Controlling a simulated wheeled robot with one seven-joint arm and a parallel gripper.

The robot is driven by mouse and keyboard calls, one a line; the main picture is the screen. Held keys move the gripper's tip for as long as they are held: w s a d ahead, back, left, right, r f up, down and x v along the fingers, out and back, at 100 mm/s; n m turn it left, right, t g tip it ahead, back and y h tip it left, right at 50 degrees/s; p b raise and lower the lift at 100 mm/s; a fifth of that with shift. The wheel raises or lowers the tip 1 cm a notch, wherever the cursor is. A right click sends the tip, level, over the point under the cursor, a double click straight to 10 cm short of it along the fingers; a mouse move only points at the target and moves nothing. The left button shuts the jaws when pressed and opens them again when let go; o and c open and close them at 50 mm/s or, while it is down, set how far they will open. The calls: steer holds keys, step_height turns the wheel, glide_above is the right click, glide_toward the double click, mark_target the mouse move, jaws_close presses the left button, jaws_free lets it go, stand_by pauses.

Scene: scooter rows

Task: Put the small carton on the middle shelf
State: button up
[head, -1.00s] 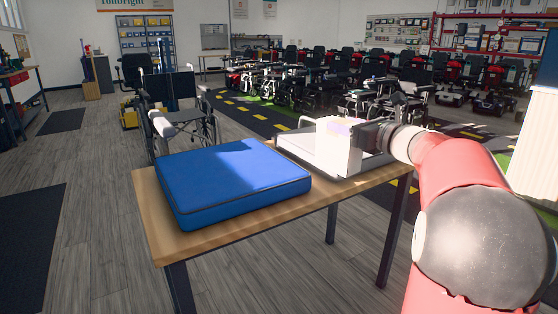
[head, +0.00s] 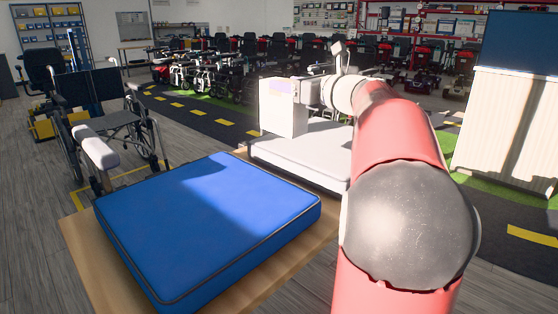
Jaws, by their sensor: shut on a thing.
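The small carton (head: 281,112) is a white box with a pale purple patch near its top. The fingertips are mostly hidden by the carton and the wrist. A middle shelf cannot be made out for certain; a shelf rack (head: 52,42) stands far off at the upper left.
A blue cushion (head: 208,225) covers the near part of the table. The white slab (head: 305,152) lies behind it. A wheelchair (head: 112,125) stands left of the table. A ribbed cream unit (head: 507,130) stands at the right. Scooters (head: 290,58) line the back. Grey floor is open at left.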

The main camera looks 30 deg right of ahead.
step_height(320, 180, down, 16)
steer(key=b, duration=0.2)
steer(key=shift+f, duration=0.1)
steer(key=shift+f, duration=0.15)
steer(key=o, duration=1.4)
steer(key=shift+o, duration=0.2)
steer(key=v, duration=1.2)
steer(key=shift+b, duration=0.45)
